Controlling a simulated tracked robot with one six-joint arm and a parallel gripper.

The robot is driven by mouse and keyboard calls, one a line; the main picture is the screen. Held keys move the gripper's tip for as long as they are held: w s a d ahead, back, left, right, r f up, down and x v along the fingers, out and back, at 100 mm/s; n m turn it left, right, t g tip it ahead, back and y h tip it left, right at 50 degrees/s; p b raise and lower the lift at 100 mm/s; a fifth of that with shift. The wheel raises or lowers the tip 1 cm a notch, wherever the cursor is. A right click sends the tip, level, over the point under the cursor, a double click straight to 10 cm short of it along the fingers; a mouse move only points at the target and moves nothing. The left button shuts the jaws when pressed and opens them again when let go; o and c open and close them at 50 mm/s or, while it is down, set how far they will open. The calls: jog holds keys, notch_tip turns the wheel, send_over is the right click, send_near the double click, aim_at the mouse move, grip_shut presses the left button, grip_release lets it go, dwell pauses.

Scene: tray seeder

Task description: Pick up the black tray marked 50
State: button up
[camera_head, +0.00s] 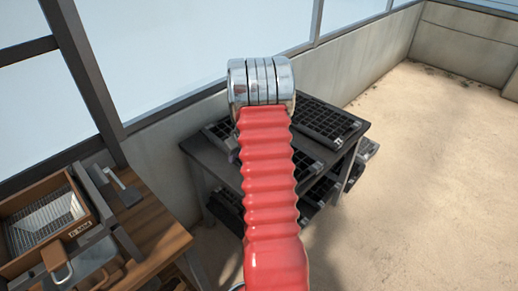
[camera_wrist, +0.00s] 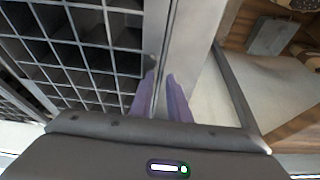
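Black gridded trays lie on the dark rack in the head view, one at its right end (camera_head: 322,122). No 50 marking can be read, so I cannot tell which tray bears it. In the wrist view a dark gridded tray (camera_wrist: 90,42) fills the upper left, close to my gripper (camera_wrist: 160,76). The two purple fingers stand a little apart at the tray's right edge. A thin pale strip runs between them; whether they touch or grip it is unclear. In the head view my red arm hides the gripper and the middle of the rack.
The dark rack (camera_head: 193,146) stands by the wall, with more trays on lower levels. A wooden bench (camera_head: 160,228) at lower left holds a brown box (camera_head: 22,205) with a metal grid and several tools. The floor (camera_head: 430,170) at right is clear.

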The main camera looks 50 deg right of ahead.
jog(key=shift+x, duration=1.6)
jog(key=shift+c, duration=0.5)
grip_shut()
